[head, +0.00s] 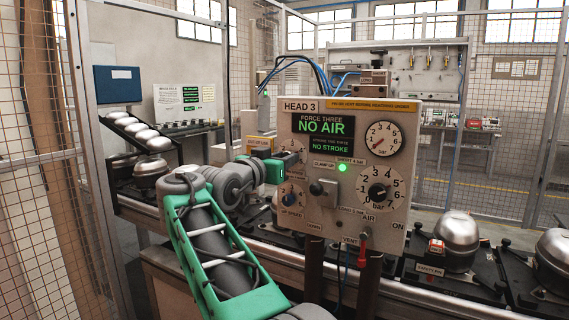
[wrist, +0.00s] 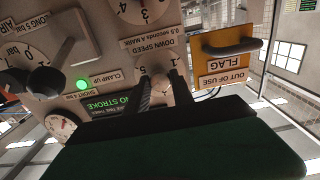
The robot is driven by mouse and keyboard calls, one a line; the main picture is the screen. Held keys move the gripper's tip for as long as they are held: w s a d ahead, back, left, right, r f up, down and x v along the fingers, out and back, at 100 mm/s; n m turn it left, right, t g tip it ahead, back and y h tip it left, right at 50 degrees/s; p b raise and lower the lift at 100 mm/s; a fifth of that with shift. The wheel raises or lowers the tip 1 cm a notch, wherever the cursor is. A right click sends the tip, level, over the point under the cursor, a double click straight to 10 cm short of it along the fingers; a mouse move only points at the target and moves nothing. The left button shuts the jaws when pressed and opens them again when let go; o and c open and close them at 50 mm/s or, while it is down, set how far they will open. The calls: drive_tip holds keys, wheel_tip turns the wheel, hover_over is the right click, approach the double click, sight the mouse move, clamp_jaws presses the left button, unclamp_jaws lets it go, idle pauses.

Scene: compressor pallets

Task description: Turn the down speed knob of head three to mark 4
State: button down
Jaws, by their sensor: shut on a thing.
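The head three panel (head: 340,105) faces me, with a "HEAD 3" label at its top. My gripper (head: 287,158) is at the panel's left side, over the place of the down speed knob, and hides it in the head view. In the wrist view, which is upside down, my gripper (wrist: 161,92) has its two dark fingers on either side of the pale down speed knob (wrist: 161,85), shut on it. The "DOWN SPEED, 0.5 seconds a mark" label (wrist: 150,42) is readable. Fingers and gripper body cover much of the dial; I cannot tell the knob's setting.
The up speed knob (head: 291,194) is just below my gripper. An out of use flag (wrist: 225,55) is close beside it. The clamp switch (head: 323,190), air knob (head: 378,191) and red vent handle (head: 362,250) are on the panel. The display (head: 325,126) reads "NO AIR".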

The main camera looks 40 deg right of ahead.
idle(0.3)
drive_tip(key=c, duration=1.1)
unclamp_jaws()
drive_tip(key=v, duration=0.7)
drive_tip(key=shift+a+b, duration=0.35)
drive_tip(key=shift+a, duration=0.05)
